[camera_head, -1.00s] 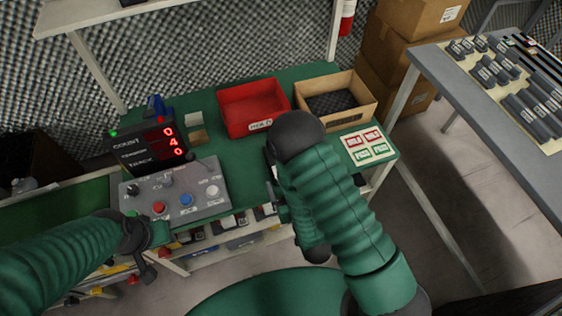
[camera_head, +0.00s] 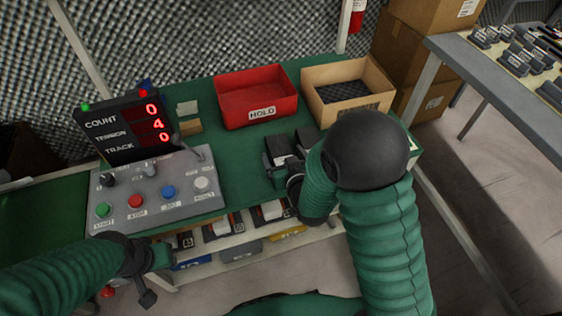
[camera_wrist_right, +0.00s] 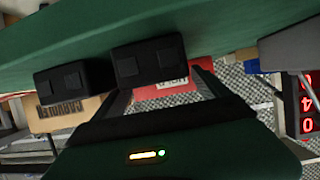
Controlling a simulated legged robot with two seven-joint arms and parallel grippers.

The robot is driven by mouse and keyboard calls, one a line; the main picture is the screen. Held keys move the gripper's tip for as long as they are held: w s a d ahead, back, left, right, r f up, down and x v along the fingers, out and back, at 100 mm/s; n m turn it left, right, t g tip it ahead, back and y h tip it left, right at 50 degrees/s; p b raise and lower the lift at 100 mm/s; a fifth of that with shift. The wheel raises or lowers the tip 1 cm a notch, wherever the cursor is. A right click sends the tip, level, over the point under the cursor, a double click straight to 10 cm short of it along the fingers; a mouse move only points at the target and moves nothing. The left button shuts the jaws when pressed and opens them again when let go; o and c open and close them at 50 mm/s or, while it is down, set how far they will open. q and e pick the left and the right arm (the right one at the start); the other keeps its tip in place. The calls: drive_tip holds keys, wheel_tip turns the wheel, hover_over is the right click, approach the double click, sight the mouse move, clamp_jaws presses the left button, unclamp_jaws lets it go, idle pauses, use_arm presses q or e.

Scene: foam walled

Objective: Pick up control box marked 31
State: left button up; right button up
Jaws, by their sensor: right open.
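Two dark boxes stand side by side on the green bench, a left one (camera_head: 278,147) and a right one (camera_head: 307,140). Both also show in the right wrist view, one black box (camera_wrist_right: 147,62) ahead of the fingers and the other (camera_wrist_right: 73,80) to its left. No number 31 is readable on either. My right gripper (camera_head: 281,176) is open at the near side of the left box; in the wrist view its fingers (camera_wrist_right: 163,88) are spread, with nothing clearly held. My forearm hides part of the right box. My left gripper (camera_head: 158,268) is near the bench's front edge, its jaws unclear.
A red HOLD bin (camera_head: 257,92) and a cardboard bin (camera_head: 347,85) stand behind the boxes. A grey button panel (camera_head: 155,190) and a red-digit display (camera_head: 127,128) are at left. Labelled items sit on a shelf (camera_head: 240,240) below. A grey table (camera_head: 490,85) is at right.

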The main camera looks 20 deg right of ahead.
drive_tip(key=shift+x, duration=1.2)
drive_tip(key=shift+s, duration=0.1)
drive_tip(key=shift+c, duration=0.8)
drive_tip(key=c, duration=1.5)
drive_tip(key=shift+c, duration=0.9)
drive_tip(key=shift+r, duration=0.15)
